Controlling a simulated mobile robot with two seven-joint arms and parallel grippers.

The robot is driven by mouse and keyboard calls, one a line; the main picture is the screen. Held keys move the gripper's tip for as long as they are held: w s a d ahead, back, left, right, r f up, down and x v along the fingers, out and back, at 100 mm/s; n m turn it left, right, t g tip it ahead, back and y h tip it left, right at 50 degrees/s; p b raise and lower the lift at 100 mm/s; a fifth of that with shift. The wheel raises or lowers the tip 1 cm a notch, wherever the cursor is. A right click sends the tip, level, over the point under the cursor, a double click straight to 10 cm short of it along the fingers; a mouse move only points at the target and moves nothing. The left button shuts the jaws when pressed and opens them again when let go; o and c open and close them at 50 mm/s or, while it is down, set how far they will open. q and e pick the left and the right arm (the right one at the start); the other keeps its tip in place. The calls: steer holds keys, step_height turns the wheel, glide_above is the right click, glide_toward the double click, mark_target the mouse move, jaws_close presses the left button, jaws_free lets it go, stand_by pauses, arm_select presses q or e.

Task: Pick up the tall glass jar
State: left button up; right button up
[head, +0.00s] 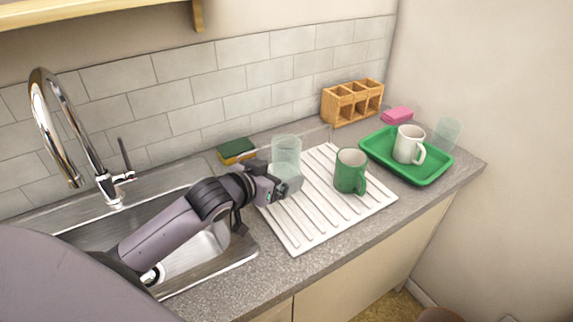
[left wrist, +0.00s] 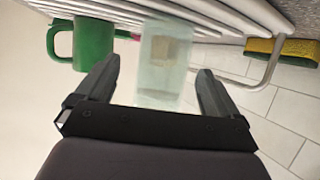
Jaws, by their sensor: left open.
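The tall glass jar (head: 286,151) is clear, pale and slightly greenish. It stands upright on the left part of the white ribbed drying rack (head: 309,236). My left gripper (head: 288,186) is in front of its lower part, reaching in from the left. In the left wrist view the jar (left wrist: 163,68) shows between the two open fingers of the left gripper (left wrist: 160,66), with a gap on either side. I cannot tell how deep it sits between them. The jar's lower part is partly hidden by the gripper in the head view. My right gripper is not in view.
A green mug (head: 350,172) stands on the rack right of the jar. A yellow-green sponge (head: 237,150) lies behind left. A green tray (head: 433,175) holds a white mug (head: 408,144); another clear glass (head: 447,133) is at far right. A wooden caddy (head: 352,102) and pink sponge (head: 397,115) are behind.

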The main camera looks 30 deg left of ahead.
mark_target(287, 168)
arm_select(q)
steer(key=shift+a+x, duration=0.2)
steer(key=shift+x, duration=2.35)
steer(key=shift+f, duration=0.1)
steer(key=c, duration=1.3)
steer(key=shift+c, duration=0.4)
steer(key=shift+r, duration=0.25)
